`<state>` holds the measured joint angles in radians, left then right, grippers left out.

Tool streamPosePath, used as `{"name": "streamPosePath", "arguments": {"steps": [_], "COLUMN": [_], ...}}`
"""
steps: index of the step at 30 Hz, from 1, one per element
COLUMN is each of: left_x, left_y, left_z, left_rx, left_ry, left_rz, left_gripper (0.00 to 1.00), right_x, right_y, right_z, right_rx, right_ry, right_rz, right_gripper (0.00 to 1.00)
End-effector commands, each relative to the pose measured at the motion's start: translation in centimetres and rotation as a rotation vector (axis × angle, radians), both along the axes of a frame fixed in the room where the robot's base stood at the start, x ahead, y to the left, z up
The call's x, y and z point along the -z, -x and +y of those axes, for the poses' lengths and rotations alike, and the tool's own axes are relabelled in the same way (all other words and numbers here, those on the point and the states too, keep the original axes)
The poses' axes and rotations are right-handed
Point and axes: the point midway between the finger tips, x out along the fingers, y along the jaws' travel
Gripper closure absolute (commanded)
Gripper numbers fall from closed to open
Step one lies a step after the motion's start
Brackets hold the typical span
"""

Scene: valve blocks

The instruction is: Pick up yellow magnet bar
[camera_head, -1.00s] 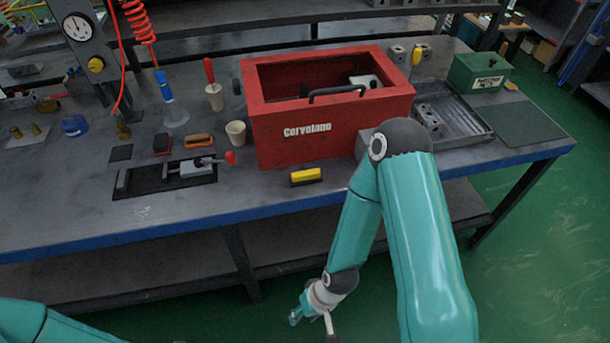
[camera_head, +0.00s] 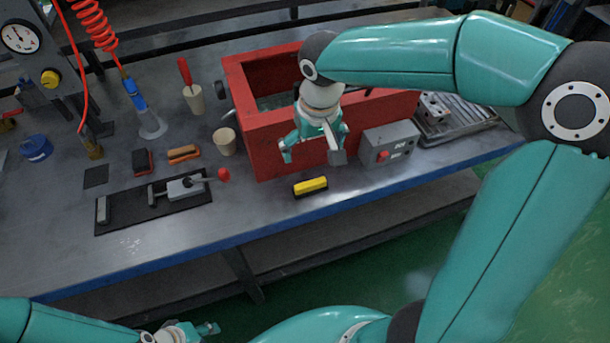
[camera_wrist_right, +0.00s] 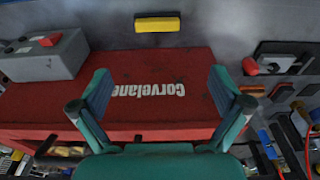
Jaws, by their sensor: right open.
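The yellow magnet bar (camera_head: 311,186) is a short yellow block with a dark base. It lies on the grey bench near its blue front edge, in front of the red box. It also shows at the top of the right wrist view (camera_wrist_right: 157,24). My right gripper (camera_head: 312,157) is open and empty, in front of the red box and above the bar in the head view. Its two fingers in the right wrist view (camera_wrist_right: 158,85) are spread wide, with the bar beyond them. My left gripper (camera_head: 195,332) is low at the bottom edge, small and partly cut off, apart from the bar.
The red box (camera_head: 265,147) stands right behind the bar. A grey box with a red button (camera_head: 388,144) is to its right. A beige cup (camera_head: 225,141) and a dark plate with a red-knobbed clamp (camera_head: 150,205) lie to the left. The bench around the bar is clear.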

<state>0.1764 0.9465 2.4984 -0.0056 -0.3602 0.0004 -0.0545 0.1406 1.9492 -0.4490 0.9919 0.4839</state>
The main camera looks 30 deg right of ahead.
Motion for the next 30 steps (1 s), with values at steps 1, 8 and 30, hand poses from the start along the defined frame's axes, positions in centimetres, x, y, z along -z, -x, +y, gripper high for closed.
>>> {"name": "streamPosePath", "arguments": {"steps": [1, 8, 30], "left_x": [0.0, 0.1, -0.5], "left_y": [0.0, 0.1, 0.0], "left_z": [0.0, 0.0, 0.0], "left_rx": [0.000, 0.000, 0.000], "left_ry": [0.000, 0.000, 0.000], "left_rz": [0.001, 0.001, 0.001], "left_gripper": [0.60, 0.60, 0.60], "right_x": [-0.1, 3.8, 13.5], "right_y": [0.1, 0.1, -0.7], "right_z": [-0.2, -0.8, -1.3], "right_rx": [0.007, 0.017, 0.023], "right_ry": [0.006, 0.009, 0.007], "right_rz": [0.000, 0.009, 0.009], "right_gripper": [0.00, 0.00, 0.00]}}
